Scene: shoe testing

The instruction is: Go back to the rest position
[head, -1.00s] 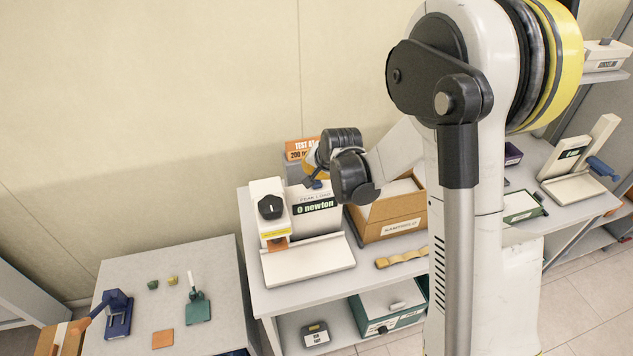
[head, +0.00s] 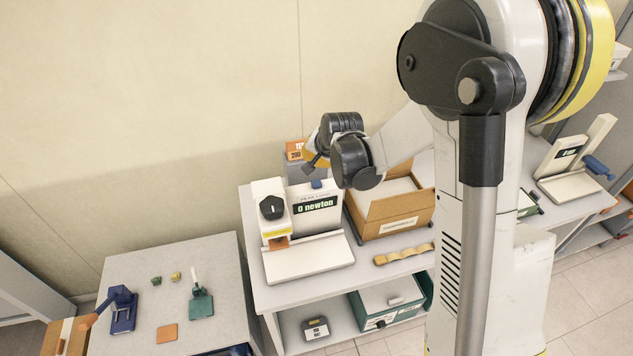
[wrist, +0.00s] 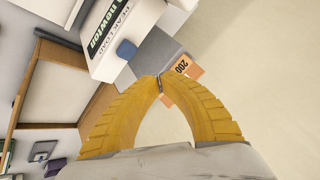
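My gripper (wrist: 160,84) shows in the wrist view with its two curved yellow fingers meeting at the tips. Nothing shows between them, so it is shut and empty. In the head view the gripper (head: 314,160) is partly hidden by my dark wrist and hangs above and behind the white peel tester (head: 315,218). The tester reads "0 newton" and has a blue block (head: 316,184) on top, which also shows in the wrist view (wrist: 126,50), apart from my fingers. An orange "200" sign (wrist: 184,72) lies beyond the fingertips.
A cardboard box (head: 398,212) stands right of the tester, with a tan strip (head: 403,254) in front. The left table (head: 130,262) holds a blue fixture (head: 123,312), a green stand (head: 201,302) and an orange square (head: 167,333). The wall is close behind.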

